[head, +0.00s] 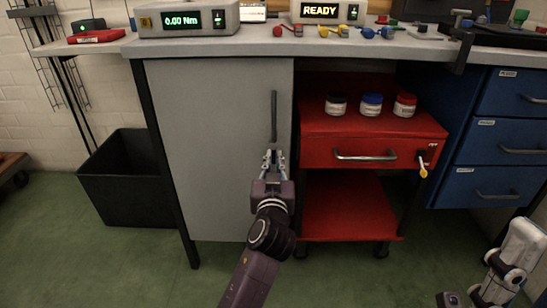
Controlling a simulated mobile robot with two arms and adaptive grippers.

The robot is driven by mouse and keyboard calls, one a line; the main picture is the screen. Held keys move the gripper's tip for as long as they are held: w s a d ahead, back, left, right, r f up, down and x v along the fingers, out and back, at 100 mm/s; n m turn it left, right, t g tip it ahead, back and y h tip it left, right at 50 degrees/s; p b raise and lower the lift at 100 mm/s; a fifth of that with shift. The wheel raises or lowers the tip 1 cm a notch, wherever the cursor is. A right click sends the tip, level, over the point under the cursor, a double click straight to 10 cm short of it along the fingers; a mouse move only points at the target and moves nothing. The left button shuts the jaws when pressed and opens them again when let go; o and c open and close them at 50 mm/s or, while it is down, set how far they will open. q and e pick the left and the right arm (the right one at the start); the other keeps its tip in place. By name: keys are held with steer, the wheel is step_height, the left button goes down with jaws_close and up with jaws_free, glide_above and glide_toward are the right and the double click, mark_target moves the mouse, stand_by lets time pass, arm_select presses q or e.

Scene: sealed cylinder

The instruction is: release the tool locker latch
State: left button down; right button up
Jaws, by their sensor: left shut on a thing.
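The tool locker (205,130) is the grey cabinet under the bench, and its door is closed. A dark vertical handle (274,116) is on the right side of the door. My left gripper (273,156) is at the door just below the handle. Its fingers are shut on a small part there, which looks like the latch. The fingers hide most of that part, so its position cannot be told. My right gripper is not clearly in view.
A red cart (373,122) with several jars stands right of the locker, its drawer closed with a yellow key. Blue drawers (498,140) are farther right. A black bin (122,190) stands left. Green floor lies in front.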

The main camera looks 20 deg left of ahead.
mark_target(274, 126)
arm_select(q)
steer(key=shift+r, duration=0.1)
steer(key=c, duration=2)
jaws_free()
steer(key=shift+c, duration=0.2)
step_height(274, 126, up, 10)
steer(key=shift+f, duration=0.1)
